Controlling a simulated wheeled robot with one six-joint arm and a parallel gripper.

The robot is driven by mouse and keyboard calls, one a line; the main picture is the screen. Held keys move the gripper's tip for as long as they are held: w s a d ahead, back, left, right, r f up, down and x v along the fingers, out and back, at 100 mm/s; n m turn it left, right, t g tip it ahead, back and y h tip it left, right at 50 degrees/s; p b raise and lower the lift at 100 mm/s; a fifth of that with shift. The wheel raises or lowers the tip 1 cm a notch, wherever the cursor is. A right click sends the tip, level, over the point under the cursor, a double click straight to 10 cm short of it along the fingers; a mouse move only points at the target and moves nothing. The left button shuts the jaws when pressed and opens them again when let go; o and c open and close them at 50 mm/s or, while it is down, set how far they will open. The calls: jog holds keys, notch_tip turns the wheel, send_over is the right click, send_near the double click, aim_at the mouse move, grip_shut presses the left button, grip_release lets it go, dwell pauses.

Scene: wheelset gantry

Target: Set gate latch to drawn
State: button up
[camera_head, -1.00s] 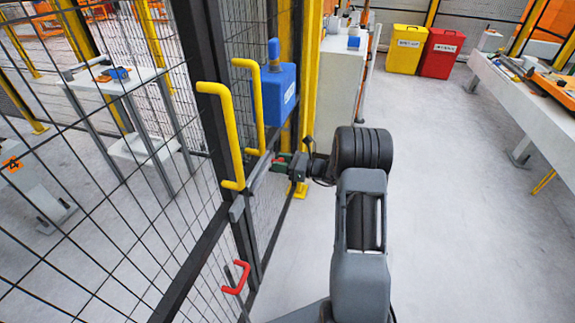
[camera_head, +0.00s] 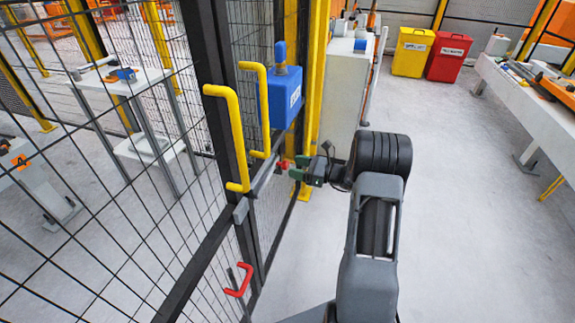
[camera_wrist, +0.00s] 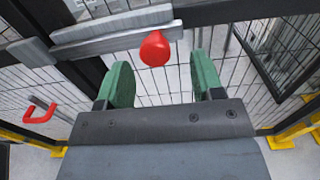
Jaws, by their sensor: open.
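The gate latch is a grey sliding bar (camera_wrist: 118,36) with a red knob (camera_wrist: 154,48). In the wrist view the bar crosses the dark gate posts, and its left end meets a grey bracket (camera_wrist: 32,51). In the head view the red knob (camera_head: 283,165) shows beside the posts, below the yellow handles. My gripper (camera_wrist: 161,72) is open, with green fingers. The knob appears between and beyond the fingertips, and no contact shows. In the head view my gripper (camera_head: 298,168) is just right of the knob.
Two yellow handles (camera_head: 229,135) and a blue box (camera_head: 281,97) stand close above the latch. A red handle (camera_head: 239,281) is low on the gate. Mesh fencing fills the left. The floor to the right is clear up to a workbench (camera_head: 530,100).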

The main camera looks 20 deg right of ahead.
jog(key=v, duration=0.9)
jog(key=shift+s+d, duration=0.2)
